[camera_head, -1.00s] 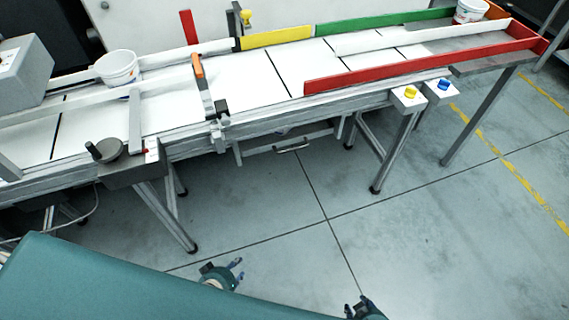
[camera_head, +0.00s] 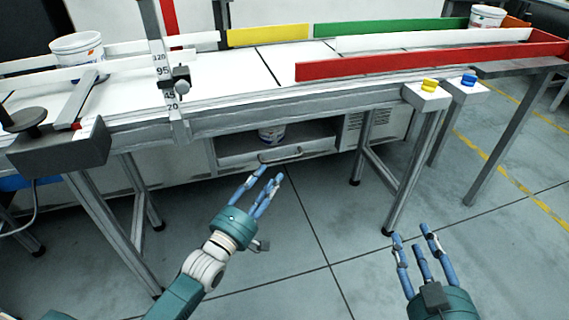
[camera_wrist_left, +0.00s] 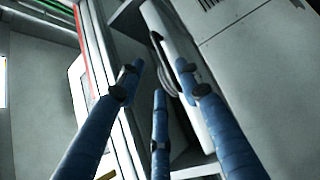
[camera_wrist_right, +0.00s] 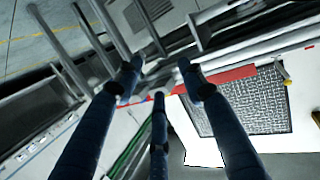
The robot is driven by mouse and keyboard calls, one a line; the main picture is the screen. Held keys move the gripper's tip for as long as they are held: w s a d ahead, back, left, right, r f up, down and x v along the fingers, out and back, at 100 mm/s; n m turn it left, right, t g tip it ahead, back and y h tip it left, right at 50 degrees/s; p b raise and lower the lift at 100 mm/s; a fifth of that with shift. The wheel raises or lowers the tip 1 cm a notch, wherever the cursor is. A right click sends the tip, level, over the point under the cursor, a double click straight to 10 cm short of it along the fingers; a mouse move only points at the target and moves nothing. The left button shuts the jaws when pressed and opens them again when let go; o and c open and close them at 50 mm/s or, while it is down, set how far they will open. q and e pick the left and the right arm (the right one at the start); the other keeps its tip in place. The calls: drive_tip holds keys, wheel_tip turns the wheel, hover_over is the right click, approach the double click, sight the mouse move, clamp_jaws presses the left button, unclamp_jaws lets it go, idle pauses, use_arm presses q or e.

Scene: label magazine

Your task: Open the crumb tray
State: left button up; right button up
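The crumb tray (camera_head: 235,159) is a pale tray front with a bar handle (camera_head: 281,156), low under the conveyor in the head view.
The conveyor (camera_head: 240,112) with its metal legs (camera_head: 403,175) spans the space above and around the tray. Yellow (camera_head: 429,84) and blue (camera_head: 468,80) buttons sit on its front edge. The floor (camera_head: 330,225) between my grippers is clear.

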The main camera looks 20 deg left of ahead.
sight(285, 158)
use_arm(q)
drive_tip(key=b+x, duration=0.1)
drive_tip(key=x, duration=0.3)
drive_tip(key=shift+w, duration=0.15)
drive_tip(key=b+x, duration=0.1)
drive_tip(key=x, duration=0.3)
drive_tip(key=shift+w+d, duration=0.15)
drive_tip(key=shift+w, duration=0.45)
use_arm(e)
wheel_tip(285, 158, up, 14)
drive_tip(key=a+t+y, duration=0.1)
drive_tip(key=t+y, duration=0.1)
drive_tip(key=t, duration=0.4)
drive_tip(key=shift+s+a+f+t, duration=0.25)
drive_tip(key=shift+s+t, duration=0.05)
drive_tip(key=shift+s, duration=0.15)
use_arm(q)
clamp_jaws()
